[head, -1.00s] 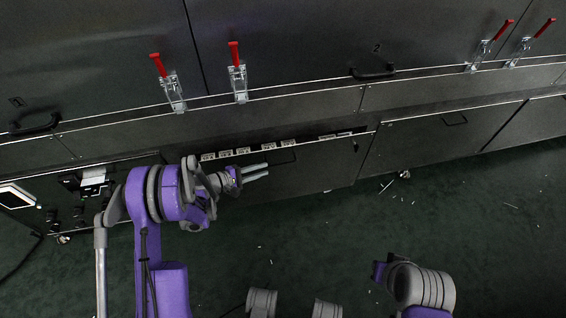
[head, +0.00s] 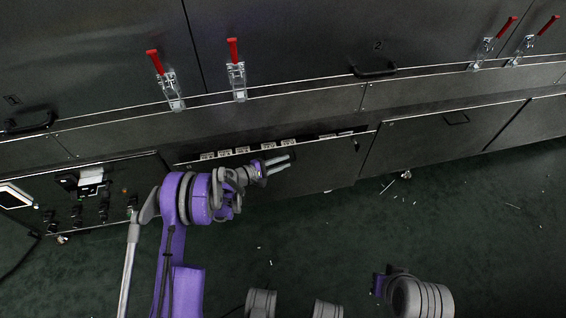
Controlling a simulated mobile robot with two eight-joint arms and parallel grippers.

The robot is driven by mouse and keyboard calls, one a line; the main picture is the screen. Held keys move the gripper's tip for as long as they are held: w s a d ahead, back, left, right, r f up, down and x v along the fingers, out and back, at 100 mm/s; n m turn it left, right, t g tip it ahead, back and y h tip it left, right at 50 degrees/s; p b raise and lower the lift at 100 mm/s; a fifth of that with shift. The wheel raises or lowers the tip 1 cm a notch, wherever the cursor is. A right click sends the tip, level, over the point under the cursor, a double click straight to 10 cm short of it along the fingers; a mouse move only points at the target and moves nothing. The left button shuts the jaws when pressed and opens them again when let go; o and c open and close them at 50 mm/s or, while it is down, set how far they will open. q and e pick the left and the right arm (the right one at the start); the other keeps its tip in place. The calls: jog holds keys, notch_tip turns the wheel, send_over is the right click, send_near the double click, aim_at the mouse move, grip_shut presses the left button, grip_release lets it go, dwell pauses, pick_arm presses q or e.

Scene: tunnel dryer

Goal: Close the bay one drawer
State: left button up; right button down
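The drawer (head: 320,166) under the bays is a dark grey front that stands out a little from the cabinet. Several small white-labelled items show in a row along its open top. My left gripper (head: 283,162) is in front of the drawer's upper part, its two pale fingers pointing right and slightly apart, with nothing between them. It overlaps the area of the drawer's handle, which is hidden; I cannot tell if it touches the front. My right arm (head: 420,297) shows at the bottom right, but its fingers are not in view.
A control panel (head: 97,222) with knobs is left of the drawer. Another closed drawer front (head: 440,143) is to the right. Bay doors with handles (head: 374,70) and red-levered clamps (head: 237,80) are above. The green floor (head: 330,235) has small pale scraps and is mostly clear.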

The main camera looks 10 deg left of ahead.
pick_arm(q)
grip_shut()
dwell(1.5)
